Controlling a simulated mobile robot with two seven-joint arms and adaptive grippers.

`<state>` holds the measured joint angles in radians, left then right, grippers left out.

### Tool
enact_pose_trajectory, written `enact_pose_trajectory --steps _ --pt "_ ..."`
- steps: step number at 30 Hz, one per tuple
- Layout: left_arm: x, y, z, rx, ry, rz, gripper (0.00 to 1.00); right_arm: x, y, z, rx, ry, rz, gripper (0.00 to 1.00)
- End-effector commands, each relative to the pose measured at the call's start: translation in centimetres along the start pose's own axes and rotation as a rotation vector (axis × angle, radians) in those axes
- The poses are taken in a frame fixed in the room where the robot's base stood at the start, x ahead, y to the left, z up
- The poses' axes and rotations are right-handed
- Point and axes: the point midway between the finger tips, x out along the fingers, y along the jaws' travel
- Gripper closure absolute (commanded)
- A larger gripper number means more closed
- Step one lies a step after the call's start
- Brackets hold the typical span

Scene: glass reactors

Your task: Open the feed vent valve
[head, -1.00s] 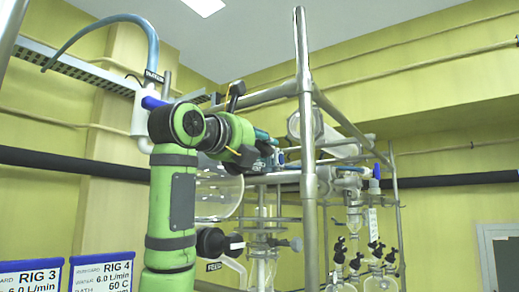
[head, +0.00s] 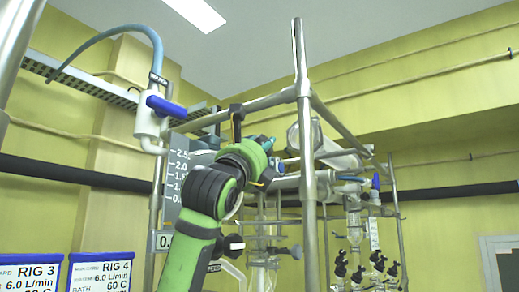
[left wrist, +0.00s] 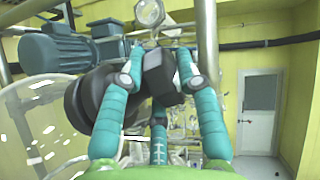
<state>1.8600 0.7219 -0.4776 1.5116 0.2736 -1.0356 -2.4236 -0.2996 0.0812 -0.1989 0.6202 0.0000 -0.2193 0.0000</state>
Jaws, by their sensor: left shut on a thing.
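My left gripper (head: 264,143) is up among the rig's pipes, partly hidden by its own wrist. In the left wrist view its teal fingers (left wrist: 160,68) are closed around a black angular piece (left wrist: 161,74), with a wide dark round part beside it on the left. I cannot tell for certain whether this piece is the feed vent valve's handle. In the head view the gripped piece is hidden. A white valve body with a blue handle (head: 166,106) stands at the left under a blue hose; its label is too small to read. My right gripper is not in view.
A metal frame post (head: 306,150) stands just right of the gripper. Glassware (head: 355,225) hangs to its right. A blue-grey motor (left wrist: 55,55) is at upper left in the wrist view. RIG 3 and RIG 4 signs (head: 98,272) are at lower left.

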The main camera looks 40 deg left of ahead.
Motion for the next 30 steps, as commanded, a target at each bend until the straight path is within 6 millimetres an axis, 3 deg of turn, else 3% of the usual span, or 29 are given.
enact_pose_trajectory --steps 11,12,13,30 --pt "0.02 0.02 0.59 -0.004 -0.017 -0.002 1.00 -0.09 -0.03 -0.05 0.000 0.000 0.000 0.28" --pt "0.01 0.01 0.60 -0.004 -0.018 -0.002 0.55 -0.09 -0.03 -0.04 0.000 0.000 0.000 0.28" --pt "0.01 0.01 0.60 -0.004 -0.017 -0.002 0.43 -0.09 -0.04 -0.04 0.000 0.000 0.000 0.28" --pt "0.02 -0.05 0.21 -0.002 -0.003 -0.002 0.43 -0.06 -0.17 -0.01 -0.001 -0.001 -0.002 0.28"
